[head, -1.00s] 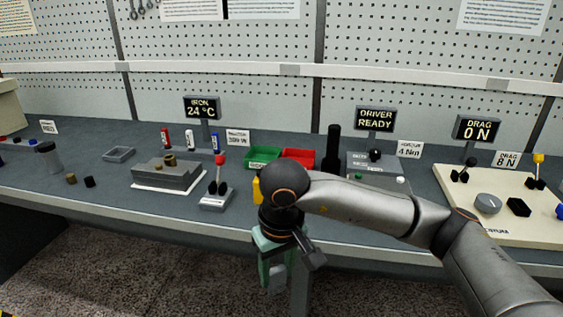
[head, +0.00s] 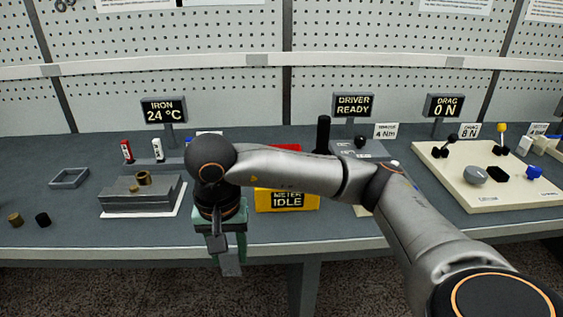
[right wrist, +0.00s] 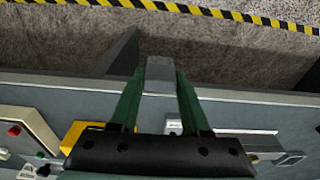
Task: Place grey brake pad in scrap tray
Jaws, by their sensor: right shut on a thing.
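My right gripper (head: 226,246) hangs at the front edge of the bench, fingers pointing down. It is shut on the grey brake pad (head: 230,264), a small grey block. In the right wrist view the pad (right wrist: 160,74) sits between the green fingers (right wrist: 158,100), over the floor just off the bench edge. A red tray (head: 284,148) shows as a sliver behind my right arm, which hides most of it. I cannot read a scrap label on any tray. My left gripper is not in view.
A yellow meter (head: 287,201) stands right of the gripper, partly behind my arm. A grey fixture block (head: 143,197) on a white sheet is to the left. An open grey tray (head: 69,179) lies farther left. A cream board (head: 500,181) with knobs is at the right.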

